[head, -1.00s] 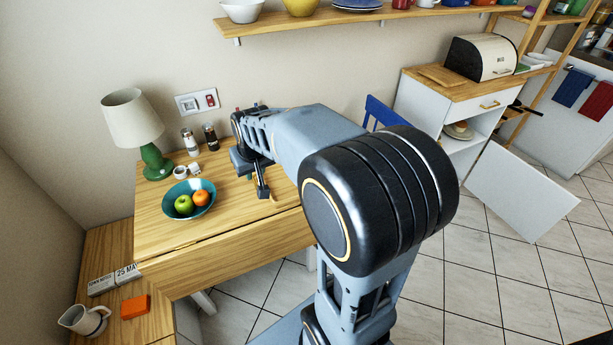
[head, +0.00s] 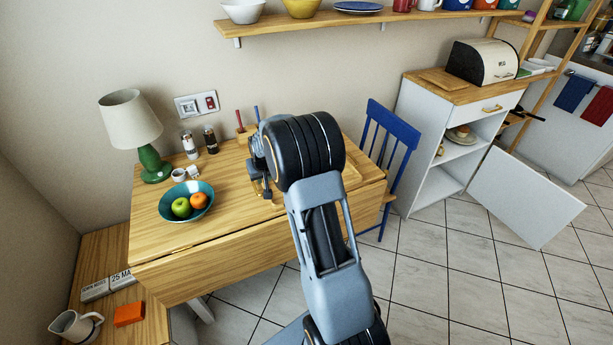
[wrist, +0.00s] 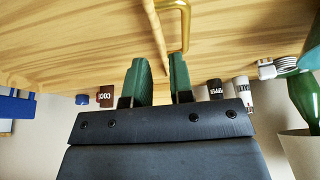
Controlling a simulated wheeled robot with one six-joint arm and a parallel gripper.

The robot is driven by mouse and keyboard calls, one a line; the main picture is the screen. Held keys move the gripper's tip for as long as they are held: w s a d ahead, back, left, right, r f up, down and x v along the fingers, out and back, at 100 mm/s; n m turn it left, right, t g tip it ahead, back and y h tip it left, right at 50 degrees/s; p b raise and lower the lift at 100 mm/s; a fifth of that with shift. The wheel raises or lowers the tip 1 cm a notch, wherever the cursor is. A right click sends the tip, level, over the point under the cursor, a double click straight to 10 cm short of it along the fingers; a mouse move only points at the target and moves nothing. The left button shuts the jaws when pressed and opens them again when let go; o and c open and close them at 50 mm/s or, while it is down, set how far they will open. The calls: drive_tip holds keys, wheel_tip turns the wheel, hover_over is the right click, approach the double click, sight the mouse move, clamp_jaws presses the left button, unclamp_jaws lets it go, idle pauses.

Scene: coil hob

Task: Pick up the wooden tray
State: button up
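The wooden tray (head: 352,177) lies on the wooden table, mostly hidden behind my arm in the head view. In the wrist view its thin wooden rim (wrist: 152,30) runs down to the gap between my fingertips, and its brass handle (wrist: 186,22) stands just to the right. My gripper (head: 267,192) is low over the table at the tray's left side. In the wrist view my gripper (wrist: 160,66) has its two green-padded fingers apart, with the rim between them and slim gaps beside it. Contact with the rim cannot be made out.
A teal bowl (head: 172,205) with fruit stands left of my gripper. Behind it are a green lamp (head: 152,160), small cups (head: 179,174) and two grinders (head: 190,147). A blue chair (head: 393,140) stands right of the table. A shelf (head: 340,23) hangs above.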

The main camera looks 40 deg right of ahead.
drive_tip(key=shift+x, duration=2.65)
drive_tip(key=shift+w, duration=0.1)
drive_tip(key=shift+c, duration=0.5)
clamp_jaws()
drive_tip(key=shift+r, duration=0.1)
